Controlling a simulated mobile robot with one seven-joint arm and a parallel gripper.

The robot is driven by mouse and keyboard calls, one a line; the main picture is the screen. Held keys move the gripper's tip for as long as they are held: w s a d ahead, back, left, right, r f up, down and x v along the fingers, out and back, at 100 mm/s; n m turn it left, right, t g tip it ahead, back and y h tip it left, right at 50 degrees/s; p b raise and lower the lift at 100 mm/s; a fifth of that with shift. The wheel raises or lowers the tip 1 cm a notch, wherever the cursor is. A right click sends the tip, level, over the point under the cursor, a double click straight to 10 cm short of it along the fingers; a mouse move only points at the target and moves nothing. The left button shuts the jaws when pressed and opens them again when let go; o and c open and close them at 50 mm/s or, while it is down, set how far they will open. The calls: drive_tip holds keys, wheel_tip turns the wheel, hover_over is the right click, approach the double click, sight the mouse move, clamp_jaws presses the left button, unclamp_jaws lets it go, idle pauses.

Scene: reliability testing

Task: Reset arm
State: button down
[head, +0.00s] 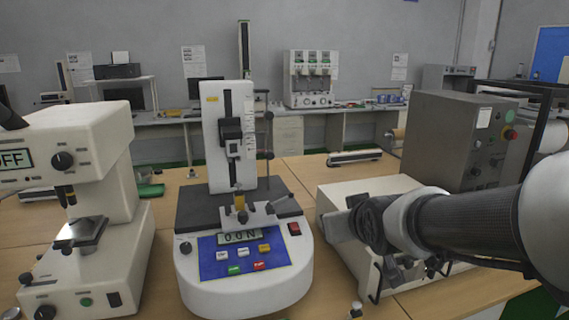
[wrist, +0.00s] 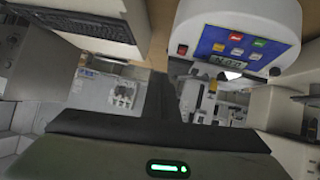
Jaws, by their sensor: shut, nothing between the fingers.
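My arm (head: 465,222) reaches in from the right edge in the head view. My gripper (head: 338,228) is at its left end, in front of the beige box and just right of the force tester (head: 245,270). In the wrist view, my gripper (wrist: 158,98) shows as dark fingers held together, with nothing seen between them. The force tester also shows in the wrist view (wrist: 285,30), upside down at the upper right, with its coloured buttons and display. The tester reads about 0.0 N in the head view.
A white microscope-like instrument (head: 95,175) stands at the left. A beige box (head: 375,187) and a grey control unit (head: 450,140) with a red button stand close behind my arm. The wooden table (head: 165,225) has a narrow bare strip between the instruments.

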drive_tip(key=s+d+f+m+g, duration=0.1)
drive_tip(key=s+g, duration=0.2)
drive_tip(key=s, duration=0.8)
drive_tip(key=s+d+f+m+g, duration=0.1)
drive_tip(key=s+f+g, duration=0.15)
drive_tip(key=s, duration=0.95)
wheel_tip(320, 180, up, 18)
drive_tip(key=p, duration=1.7)
drive_tip(key=shift+w+a+r+h+p, duration=0.15)
drive_tip(key=shift+w+r+h+p, duration=0.05)
drive_tip(key=shift+w+h+p, duration=0.2)
drive_tip(key=shift+g, duration=0.25)
